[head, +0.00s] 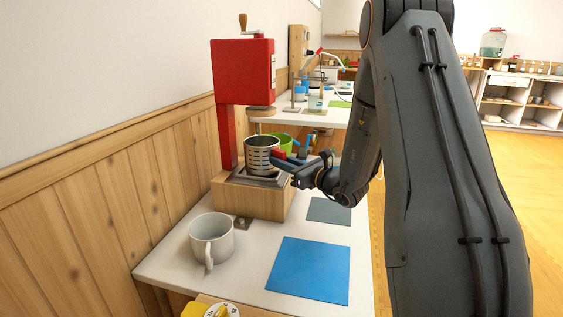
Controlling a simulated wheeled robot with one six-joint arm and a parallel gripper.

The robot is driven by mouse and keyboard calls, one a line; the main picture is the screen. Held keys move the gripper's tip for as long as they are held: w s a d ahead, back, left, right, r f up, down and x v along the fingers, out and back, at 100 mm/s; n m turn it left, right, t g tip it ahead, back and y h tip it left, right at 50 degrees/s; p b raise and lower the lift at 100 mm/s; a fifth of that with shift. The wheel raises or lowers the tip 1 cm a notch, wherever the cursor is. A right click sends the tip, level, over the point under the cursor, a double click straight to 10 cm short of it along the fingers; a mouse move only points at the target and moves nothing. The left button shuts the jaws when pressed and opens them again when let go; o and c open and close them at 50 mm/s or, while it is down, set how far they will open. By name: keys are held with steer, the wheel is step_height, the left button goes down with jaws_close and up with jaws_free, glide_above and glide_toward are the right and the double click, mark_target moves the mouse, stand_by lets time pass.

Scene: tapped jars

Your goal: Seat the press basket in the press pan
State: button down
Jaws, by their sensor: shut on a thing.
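The press basket (259,158) is a grey metal cylinder with slotted sides. It is upright and low over the press pan (240,177), a square metal pan on a wooden block. I cannot tell whether its bottom touches the pan. My gripper (276,157) reaches in from the right and is shut on the right side of the basket. The far side of the pan is hidden by the basket and gripper.
The red press frame (243,72) rises behind, with a round wooden plate (260,111) above the basket. A green container (286,143) stands behind the gripper. A white mug (211,240), a blue mat (309,270) and a grey mat (329,210) are on the table in front.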

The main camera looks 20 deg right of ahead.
steer(key=shift+f+b, duration=0.3)
steer(key=shift+f, duration=0.1)
steer(key=c, duration=1.6)
jaws_free()
steer(key=shift+c, duration=0.2)
steer(key=shift+o, duration=0.4)
steer(key=shift+f, duration=0.1)
steer(key=shift+s, duration=0.1)
steer(key=p+v, duration=0.2)
steer(key=v, duration=0.5)
steer(key=shift+s+d, duration=0.25)
steer(key=shift+s, duration=0.1)
